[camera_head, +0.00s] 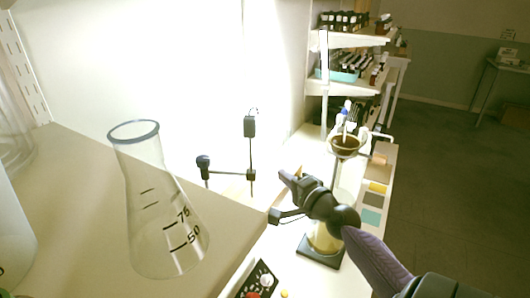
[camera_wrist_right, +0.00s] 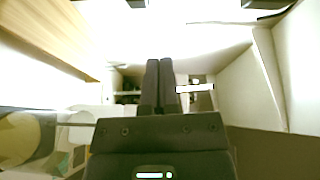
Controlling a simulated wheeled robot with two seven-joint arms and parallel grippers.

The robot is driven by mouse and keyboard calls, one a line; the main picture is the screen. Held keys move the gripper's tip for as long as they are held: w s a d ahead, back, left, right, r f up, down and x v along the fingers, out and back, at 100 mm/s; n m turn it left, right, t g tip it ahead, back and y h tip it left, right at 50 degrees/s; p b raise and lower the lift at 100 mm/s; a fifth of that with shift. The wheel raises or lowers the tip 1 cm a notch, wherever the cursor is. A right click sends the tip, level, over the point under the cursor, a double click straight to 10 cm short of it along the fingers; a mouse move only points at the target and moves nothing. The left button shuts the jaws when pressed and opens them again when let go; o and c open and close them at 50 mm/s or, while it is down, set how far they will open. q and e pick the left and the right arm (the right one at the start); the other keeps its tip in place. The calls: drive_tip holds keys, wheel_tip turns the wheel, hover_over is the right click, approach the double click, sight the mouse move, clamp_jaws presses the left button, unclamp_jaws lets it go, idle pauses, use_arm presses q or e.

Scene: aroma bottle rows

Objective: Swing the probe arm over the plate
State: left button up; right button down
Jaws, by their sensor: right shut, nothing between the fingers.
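A thin black arm (camera_head: 230,172) runs level between a dark knob on the left and an upright rod with a black block (camera_head: 250,126) on top. It looks like the probe arm. A dark panel with red and white knobs (camera_head: 259,280) shows at the bottom, partly cut off. I cannot make out a plate for certain. My right gripper (camera_head: 288,180) is shut and empty, right of the thin arm and apart from it in the head view. Its closed fingers fill the middle of the right wrist view (camera_wrist_right: 160,75). My left gripper is not in view.
A large conical flask (camera_head: 160,215) stands on the near-left surface. Behind my right gripper, a stand holds a funnel of dark matter (camera_head: 345,146) over a yellowish vessel on a dark base (camera_head: 322,252). Shelves of bottles (camera_head: 350,62) stand at the back. Open floor lies right.

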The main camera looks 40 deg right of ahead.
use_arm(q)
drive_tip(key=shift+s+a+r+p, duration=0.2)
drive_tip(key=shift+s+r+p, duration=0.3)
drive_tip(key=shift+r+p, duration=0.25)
use_arm(e)
drive_tip(key=w+a+m, duration=0.1)
drive_tip(key=w, duration=0.6)
drive_tip(key=shift+w+a+r, duration=0.25)
drive_tip(key=shift+a, duration=0.05)
